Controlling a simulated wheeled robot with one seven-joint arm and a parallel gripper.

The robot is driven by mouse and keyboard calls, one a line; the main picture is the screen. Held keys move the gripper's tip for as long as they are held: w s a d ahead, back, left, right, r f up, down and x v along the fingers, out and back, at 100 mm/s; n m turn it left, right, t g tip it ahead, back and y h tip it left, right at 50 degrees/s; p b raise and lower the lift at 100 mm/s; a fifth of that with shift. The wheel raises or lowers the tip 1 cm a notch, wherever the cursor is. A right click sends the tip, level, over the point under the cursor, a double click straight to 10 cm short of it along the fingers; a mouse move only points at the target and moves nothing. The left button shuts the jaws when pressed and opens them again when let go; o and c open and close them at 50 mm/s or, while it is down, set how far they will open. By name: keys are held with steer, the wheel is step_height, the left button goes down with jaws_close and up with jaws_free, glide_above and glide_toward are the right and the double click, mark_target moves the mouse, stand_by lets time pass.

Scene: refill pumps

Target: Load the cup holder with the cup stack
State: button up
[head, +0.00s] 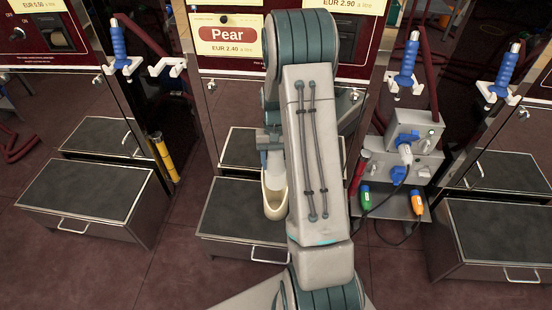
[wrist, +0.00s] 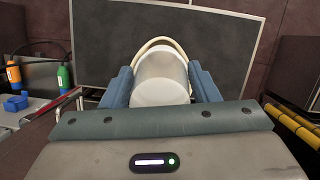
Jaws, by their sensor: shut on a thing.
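My gripper (wrist: 160,78) has its two blue fingers on either side of a white cup stack (wrist: 160,92) in the wrist view, shut on it. A cream curved rim, which looks like the cup holder (wrist: 156,41), arcs around the far side of the stack. I cannot tell how deep the stack sits in it. In the head view a cream, scoop-shaped holder (head: 274,198) shows left of my arm, below my gripper (head: 269,150).
The Pear pump (head: 228,38) stands behind my arm, with a dark-topped step (head: 225,222) below. Other steps stand left (head: 85,190) and right (head: 505,225). A grey socket box (head: 412,130) with cables, and green (head: 365,195) and orange (head: 417,203) connectors, is right of my arm.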

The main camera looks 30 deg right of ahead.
mark_target(276, 174)
steer(key=shift+w+f+b, duration=0.1)
steer(key=shift+f+b, duration=1.65)
steer(key=shift+f, duration=1.6)
steer(key=o, duration=1.4)
steer(key=p+v, duration=0.3)
steer(key=v, duration=1)
steer(key=shift+d+r+p, duration=0.1)
steer(key=shift+r+p, duration=0.2)
steer(key=shift+r, duration=0.1)
